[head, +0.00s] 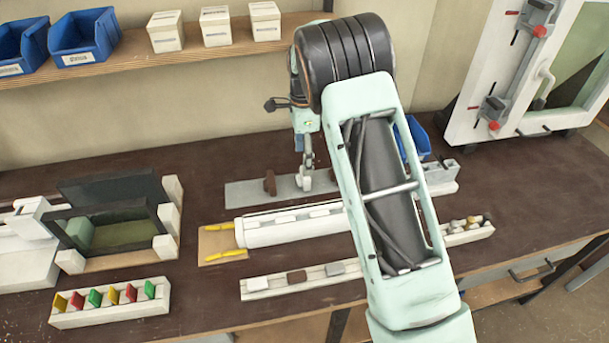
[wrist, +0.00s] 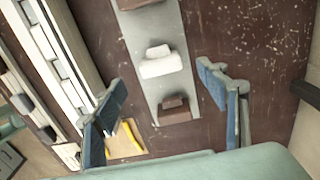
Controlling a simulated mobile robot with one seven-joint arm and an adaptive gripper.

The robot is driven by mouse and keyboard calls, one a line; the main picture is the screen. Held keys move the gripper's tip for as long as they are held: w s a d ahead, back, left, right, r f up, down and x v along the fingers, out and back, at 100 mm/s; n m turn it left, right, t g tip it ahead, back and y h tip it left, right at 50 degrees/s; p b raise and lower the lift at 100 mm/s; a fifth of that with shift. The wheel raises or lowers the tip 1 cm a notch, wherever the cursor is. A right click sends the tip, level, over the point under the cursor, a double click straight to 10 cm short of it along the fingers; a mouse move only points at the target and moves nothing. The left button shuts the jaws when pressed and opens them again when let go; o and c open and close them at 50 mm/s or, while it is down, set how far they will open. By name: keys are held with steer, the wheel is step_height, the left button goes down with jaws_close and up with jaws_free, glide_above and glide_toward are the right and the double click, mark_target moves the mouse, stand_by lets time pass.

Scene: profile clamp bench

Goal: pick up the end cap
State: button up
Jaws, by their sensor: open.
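No part is clearly marked as the end cap. A grey plate (head: 240,192) on the bench carries brown blocks and a white piece; in the wrist view the plate (wrist: 150,30) runs from the top to the middle. The white piece (wrist: 160,62) lies on it beside a brown block (wrist: 173,109). One brown block (head: 270,183) also shows in the head view. My gripper (head: 306,170) is over the plate, partly hidden by its own arm. In the wrist view my gripper (wrist: 165,103) is open, its blue-padded fingers apart on either side of the plate, with nothing held.
In front lie a long white profile (head: 290,228), a tan pad with yellow strips (head: 222,243), and a rail with small blocks (head: 300,280). A rack of coloured tabs (head: 110,308) stands at front left. A blue bin (head: 415,138) is behind my arm.

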mark_target(303, 178)
steer(key=shift+d+f+p, duration=0.1)
steer(key=shift+f+p, duration=0.65)
steer(key=shift+f, duration=2.65)
steer(key=c, duration=1.1)
steer(key=shift+r, duration=0.15)
